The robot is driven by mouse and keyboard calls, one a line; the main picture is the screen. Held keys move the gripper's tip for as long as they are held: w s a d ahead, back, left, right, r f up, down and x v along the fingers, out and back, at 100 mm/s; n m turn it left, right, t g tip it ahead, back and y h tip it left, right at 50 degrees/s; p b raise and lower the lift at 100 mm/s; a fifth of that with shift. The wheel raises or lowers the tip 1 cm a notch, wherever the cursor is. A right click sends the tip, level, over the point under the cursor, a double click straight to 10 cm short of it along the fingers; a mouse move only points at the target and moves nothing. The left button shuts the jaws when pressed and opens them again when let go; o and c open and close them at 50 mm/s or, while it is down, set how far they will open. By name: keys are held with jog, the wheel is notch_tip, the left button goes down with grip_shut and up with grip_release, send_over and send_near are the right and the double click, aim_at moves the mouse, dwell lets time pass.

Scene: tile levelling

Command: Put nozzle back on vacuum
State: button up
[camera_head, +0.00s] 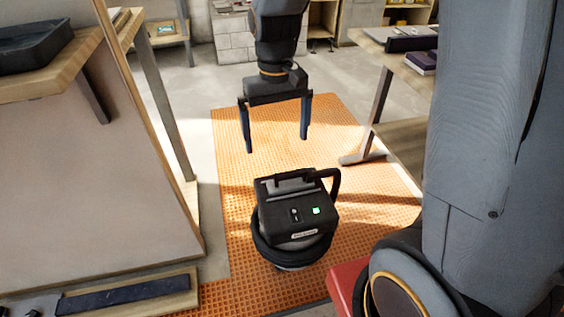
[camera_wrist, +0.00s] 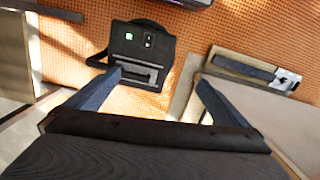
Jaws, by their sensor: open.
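The vacuum (camera_head: 293,218) is a black boxy unit with a round lower rim, a top handle, a side loop and a lit green button. It stands upright on the orange mat. In the wrist view the vacuum (camera_wrist: 141,55) is beyond my fingertips, slightly left of centre. My gripper (camera_head: 277,144) is open and empty, above and behind the vacuum in the head view. Its two dark fingers also show in the wrist view (camera_wrist: 158,80), spread wide and apart from the vacuum. I cannot make out a separate nozzle in either view.
The orange grid mat (camera_head: 235,175) has free room around the vacuum. A slanted panel with a wooden frame (camera_head: 95,180) stands at left, below a shelf with a black tray (camera_head: 32,45). A wooden table (camera_head: 405,75) stands at right. A red surface (camera_head: 345,287) is at the lower right.

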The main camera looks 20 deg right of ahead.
jog(key=s+a+r+n, duration=0.1)
jog(key=s+r, duration=0.3)
jog(key=s, duration=0.4)
jog(key=s+a+r, duration=0.2)
jog(key=s+r, duration=0.1)
jog(key=s, duration=0.6)
jog(key=shift+s+a+r+n+t, duration=0.25)
jog(key=shift+s+r+n+t, duration=0.05)
jog(key=shift+r+n+t, duration=0.1)
jog(key=d+r+m+p, duration=0.3)
jog(key=d+r+p, duration=0.6)
jog(key=p, duration=1)
jog(key=shift+d+r, duration=0.35)
jog(key=shift+r, duration=0.6)
